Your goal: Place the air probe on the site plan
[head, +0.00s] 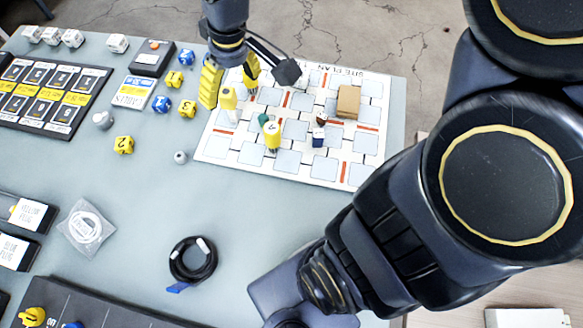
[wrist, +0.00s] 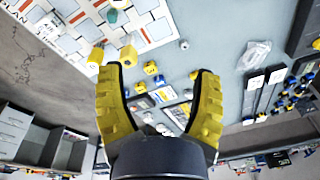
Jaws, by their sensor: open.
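The site plan (head: 235,158) is a white board with a printed grid, lying at the table's far side. It also shows in the wrist view (wrist: 152,34). My gripper (head: 229,97) is open over the plan's left edge, with its yellow fingers pointing down. A yellow piece with a pale lower part (head: 229,104) stands between or just behind the fingers; I cannot tell whether they touch it. Another yellow piece (head: 272,138) stands near the plan's middle. No label shows which piece is the air probe. In the wrist view nothing sits between the open fingers (wrist: 158,72).
A brown block (head: 348,101), a green piece (head: 263,120) and a small dark-and-white piece (head: 319,132) are on the plan. A coiled black cable (head: 193,260) lies in front.

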